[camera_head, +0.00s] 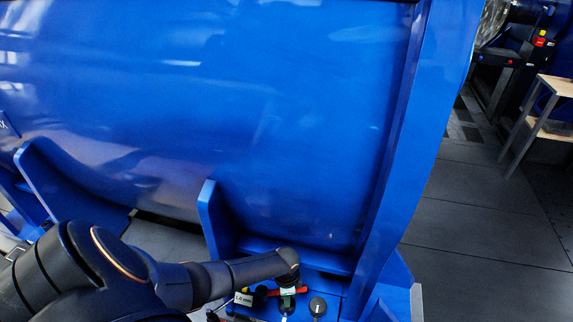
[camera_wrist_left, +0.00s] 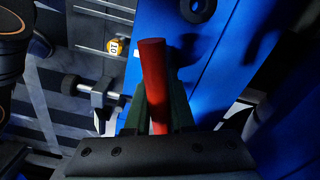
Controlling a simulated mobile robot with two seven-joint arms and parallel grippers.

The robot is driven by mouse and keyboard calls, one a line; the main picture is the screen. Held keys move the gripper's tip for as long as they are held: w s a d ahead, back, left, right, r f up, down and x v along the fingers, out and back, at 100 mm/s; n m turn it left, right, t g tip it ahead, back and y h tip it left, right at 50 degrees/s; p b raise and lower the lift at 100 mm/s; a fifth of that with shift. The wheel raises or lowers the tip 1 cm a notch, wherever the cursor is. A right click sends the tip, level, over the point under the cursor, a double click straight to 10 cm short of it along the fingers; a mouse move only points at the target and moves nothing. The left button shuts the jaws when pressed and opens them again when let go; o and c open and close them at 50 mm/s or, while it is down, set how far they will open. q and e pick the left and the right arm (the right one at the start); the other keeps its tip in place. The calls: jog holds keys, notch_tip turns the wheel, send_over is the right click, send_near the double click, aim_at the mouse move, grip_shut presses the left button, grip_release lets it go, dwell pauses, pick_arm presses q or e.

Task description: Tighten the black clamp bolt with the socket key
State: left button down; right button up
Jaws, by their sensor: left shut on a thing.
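My left gripper (camera_head: 288,291) is at the blue base at the bottom of the head view, with its arm coming in from the left. It is shut on a red bar, which looks like the socket key's handle (camera_head: 302,290). In the left wrist view the red handle (camera_wrist_left: 154,75) stands up between the dark green fingers (camera_wrist_left: 155,110). The key's lower end is hidden. A black round head (camera_head: 318,306), possibly the black clamp bolt, sits just right of the gripper. A dark round part (camera_wrist_left: 195,8) also shows on the blue plate in the wrist view. My right gripper is out of view.
A large blue motor housing (camera_head: 200,110) fills the view behind the gripper, with an upright blue flange (camera_head: 415,140) to the right. Open grey floor (camera_head: 480,215) and a wooden-topped stand (camera_head: 556,86) lie at right.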

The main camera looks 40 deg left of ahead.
pick_arm(q)
jog(key=shift+m, duration=1.5)
jog(key=shift+w+a+m+b, duration=0.1)
jog(key=shift+m+b, duration=0.35)
jog(key=shift+m, duration=0.95)
jog(key=shift+n, duration=0.3)
